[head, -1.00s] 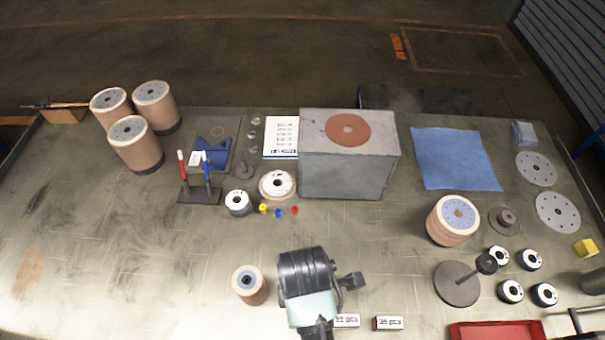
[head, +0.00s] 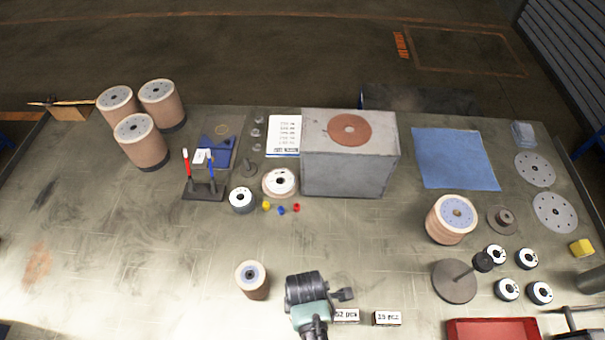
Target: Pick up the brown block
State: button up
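The brown block (head: 70,113) lies at the far left corner of the table, in the head view. It looks like a low wooden piece with thin sticks or pencils resting on it. My gripper (head: 308,288) is at the bottom middle, seen from above and behind as a dark grey and teal arm end. It is far from the brown block, to its right and on the near side of the table.
Tall tan disc stacks (head: 140,142) stand just right of the block. A pen stand (head: 205,192), a large grey box (head: 350,165) and a small tan stack (head: 253,281) are around the middle. A red tray (head: 492,330) is at front right. The left table surface is mostly clear.

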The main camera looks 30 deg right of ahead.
jog(key=shift+f, duration=0.45)
grip_shut()
jog(key=shift+r, duration=0.15)
